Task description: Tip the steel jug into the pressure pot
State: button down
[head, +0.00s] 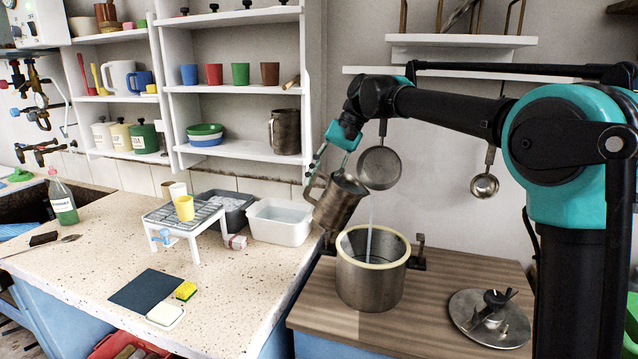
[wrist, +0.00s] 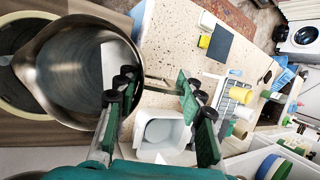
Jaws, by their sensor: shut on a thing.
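The steel jug (head: 339,203) is tilted to the right above the left rim of the pressure pot (head: 370,284). A thin pale stream falls from its lip into the open pot, which stands upright on the wooden counter. My gripper (head: 327,163) is shut on the jug at its handle side; the exact grip is partly hidden. In the wrist view the jug (wrist: 70,75) shows its wide mouth and grey liquid inside, with my gripper (wrist: 158,92) at its right. The pot (wrist: 18,32) shows partly behind the jug there.
The pot's lid (head: 488,320) lies on the wooden counter (head: 430,325) at right. A white basin (head: 281,221) stands left of the jug, near a rack with a yellow cup (head: 184,208). A pan (head: 380,168) and a ladle (head: 485,186) hang close to my arm.

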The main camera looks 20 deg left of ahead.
aim_at(333, 174)
jog(key=shift+d+r+y, duration=0.2)
jog(key=shift+r+y, duration=0.05)
jog(key=shift+y, duration=0.05)
jog(key=shift+d+r+n+y, duration=0.3)
jog(key=shift+d+y, duration=0.1)
jog(key=shift+y, duration=0.2)
dwell(2.2)
jog(key=shift+w+d+r+g+y, duration=0.1)
jog(key=shift+d+r+g+y, duration=0.1)
jog(key=shift+d+y, duration=0.3)
jog(key=shift+d+r+g+y, duration=0.1)
jog(key=shift+d+g+y, duration=0.1)
jog(key=shift+d+y, duration=0.3)
dwell(3.9)
